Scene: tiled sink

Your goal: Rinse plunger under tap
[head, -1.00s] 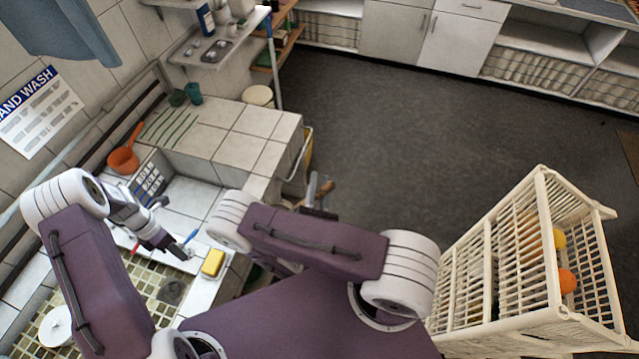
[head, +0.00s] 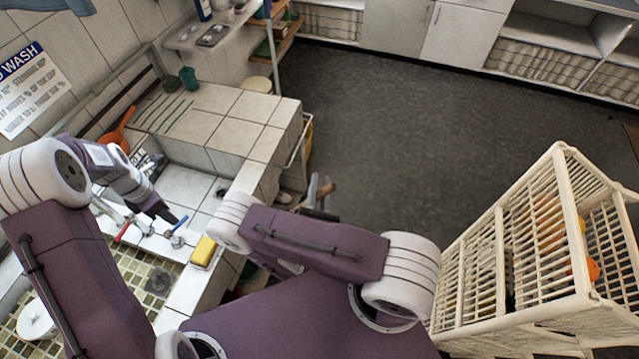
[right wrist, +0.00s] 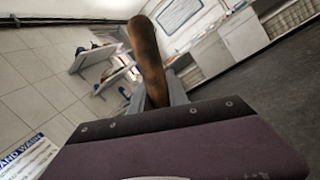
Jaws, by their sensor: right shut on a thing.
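The tap stands at the edge of the green-tiled basin (head: 128,262), with a red handle (head: 122,232) and a blue handle (head: 181,222). My left gripper (head: 168,216) is just above and left of the blue handle in the head view; whether its dark fingers touch the handle or are parted is unclear. My right gripper (head: 316,192) is shut on the brown wooden handle of the plunger (head: 328,188). In the right wrist view the plunger's handle (right wrist: 148,55) rises from between the fingers. The plunger's cup is hidden. No water is visible.
A yellow sponge (head: 204,252) lies on the ledge right of the tap. An orange pan (head: 117,135) and a tiled counter (head: 225,105) are behind the sink. A cream crate (head: 520,240) stands at the right. The grey floor (head: 400,130) between is clear.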

